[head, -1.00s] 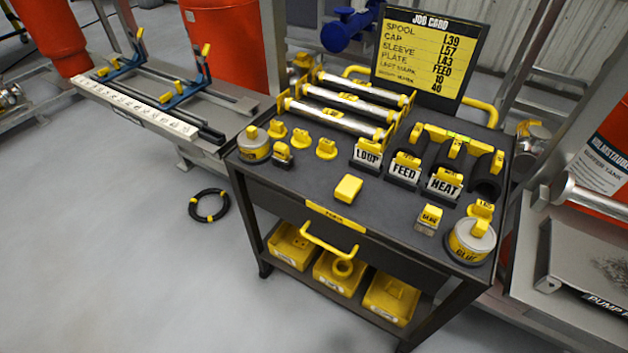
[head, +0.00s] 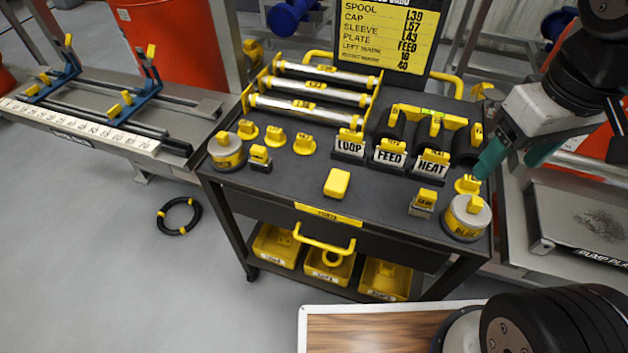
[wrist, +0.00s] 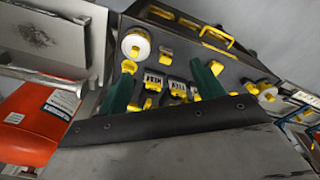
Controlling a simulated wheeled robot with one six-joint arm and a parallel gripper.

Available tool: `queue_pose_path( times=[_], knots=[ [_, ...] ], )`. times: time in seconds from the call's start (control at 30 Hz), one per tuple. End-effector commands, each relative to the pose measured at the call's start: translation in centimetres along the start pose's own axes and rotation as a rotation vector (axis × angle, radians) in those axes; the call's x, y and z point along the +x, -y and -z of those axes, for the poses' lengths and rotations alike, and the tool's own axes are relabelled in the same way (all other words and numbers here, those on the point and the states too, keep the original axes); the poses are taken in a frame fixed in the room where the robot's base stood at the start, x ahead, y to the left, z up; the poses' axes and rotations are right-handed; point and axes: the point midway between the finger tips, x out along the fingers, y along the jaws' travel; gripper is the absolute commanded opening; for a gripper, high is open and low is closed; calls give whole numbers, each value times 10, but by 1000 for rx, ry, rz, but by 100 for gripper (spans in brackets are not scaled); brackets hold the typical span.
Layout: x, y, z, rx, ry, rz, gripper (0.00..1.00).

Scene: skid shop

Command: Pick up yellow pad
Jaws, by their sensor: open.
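The yellow pad (head: 337,182) is a small rounded block. It lies flat on the dark cart top (head: 290,182), front of middle, with bare surface around it. In the wrist view a yellow piece that looks like the pad (wrist: 216,67) shows beside the tip of the right finger. My gripper (head: 490,158) has green fingers and is at the cart's right side, above the top and well right of the pad. The wrist view shows its fingers (wrist: 163,66) spread apart with nothing held between them.
LOOP (head: 349,146), FEED (head: 390,156) and HEAT (head: 431,165) signs stand behind the pad. A small tagged block (head: 423,204) and a round tin (head: 466,217) are to its right. Silver spools (head: 300,107) lie behind left. Yellow bins (head: 330,268) sit on the lower shelf.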

Motion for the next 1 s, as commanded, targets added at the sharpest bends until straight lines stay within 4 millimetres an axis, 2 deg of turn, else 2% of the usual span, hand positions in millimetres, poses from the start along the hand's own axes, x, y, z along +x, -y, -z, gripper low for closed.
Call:
queue_pose_path(
  times=[0.13,0.27,0.4,0.5,0.6,0.7,0.83,1.0],
  knots=[
    [21,16,51,-470,26,21,67],
    [50,40,99,-955,35,43,67],
    [91,73,143,-1472,38,72,67],
    [124,100,167,-1818,35,94,67],
    [155,124,184,-2111,29,114,67],
    [179,143,194,-2332,21,128,67],
    [198,157,200,-2500,13,139,67],
    [216,162,200,-2559,11,144,67]
  ],
)
